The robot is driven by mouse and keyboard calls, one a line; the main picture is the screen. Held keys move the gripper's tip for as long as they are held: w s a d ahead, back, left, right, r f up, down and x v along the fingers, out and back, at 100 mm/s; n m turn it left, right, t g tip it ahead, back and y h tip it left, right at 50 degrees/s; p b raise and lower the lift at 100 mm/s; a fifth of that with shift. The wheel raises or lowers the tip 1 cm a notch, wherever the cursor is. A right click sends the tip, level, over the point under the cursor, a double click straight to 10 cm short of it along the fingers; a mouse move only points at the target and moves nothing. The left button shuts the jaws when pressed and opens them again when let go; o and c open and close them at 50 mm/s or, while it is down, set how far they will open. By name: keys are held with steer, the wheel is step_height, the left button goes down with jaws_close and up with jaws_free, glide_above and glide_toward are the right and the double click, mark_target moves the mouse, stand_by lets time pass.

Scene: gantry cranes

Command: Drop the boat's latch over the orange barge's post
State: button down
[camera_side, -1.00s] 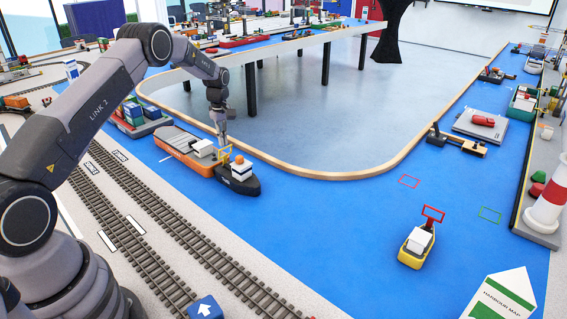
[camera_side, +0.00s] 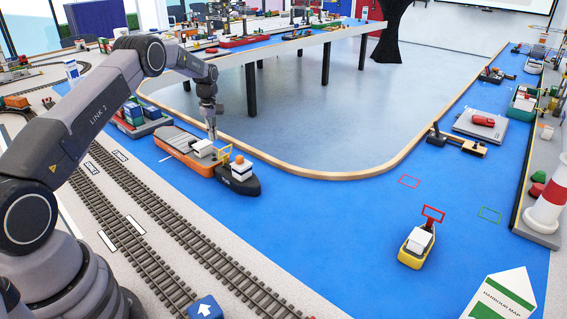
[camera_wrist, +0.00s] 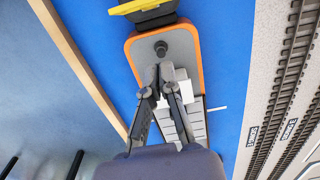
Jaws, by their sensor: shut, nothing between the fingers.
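The orange barge (camera_side: 174,149) floats along the blue water strip, with a dark tug boat (camera_side: 238,180) at its near end. A yellow latch frame (camera_side: 224,154) stands up at the boat's end facing the barge. In the wrist view the latch (camera_wrist: 140,6) shows as a yellow bar at the top edge. The barge's dark round post (camera_wrist: 161,48) stands bare on the grey deck, with the latch apart from it, not around it. My gripper (camera_wrist: 165,70) is shut and empty over the barge deck, just beside the post in that picture. Its height above the deck is unclear.
White blocks (camera_side: 203,148) stand on the barge deck beneath my gripper. A container boat (camera_side: 139,122) lies behind the barge. A wooden-edged wall (camera_side: 280,167) borders the water on one side, rail tracks (camera_side: 170,225) the other. A yellow boat with a red frame (camera_side: 418,243) floats apart.

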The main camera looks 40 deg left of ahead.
steer(key=shift+a, duration=3.05)
steer(key=d+r+m+t, duration=0.15)
steer(key=d+r, duration=0.35)
steer(key=r, duration=0.5)
steer(key=d+r+m, duration=0.3)
steer(key=d+r, duration=0.3)
steer(key=r, duration=0.3)
steer(key=s+d+r+m+t, duration=0.1)
steer(key=s+d+r+m, duration=0.3)
steer(key=s+d+r, duration=0.55)
steer(key=s+d+r+m+t, duration=0.1)
steer(key=s+d+r+m, duration=0.2)
steer(key=s+d, duration=0.35)
steer(key=s+d+r+m+t, duration=0.1)
steer(key=s+d+r+m, duration=0.2)
steer(key=s, duration=0.6)
steer(key=s+d+f+m, duration=0.1)
steer(key=s+d+f, duration=0.1)
steer(key=s, duration=0.4)
steer(key=s+d+f+m+t, duration=0.1)
steer(key=s+d+f+m, duration=0.1)
steer(key=s, duration=0.5)
steer(key=shift+f, duration=0.8)
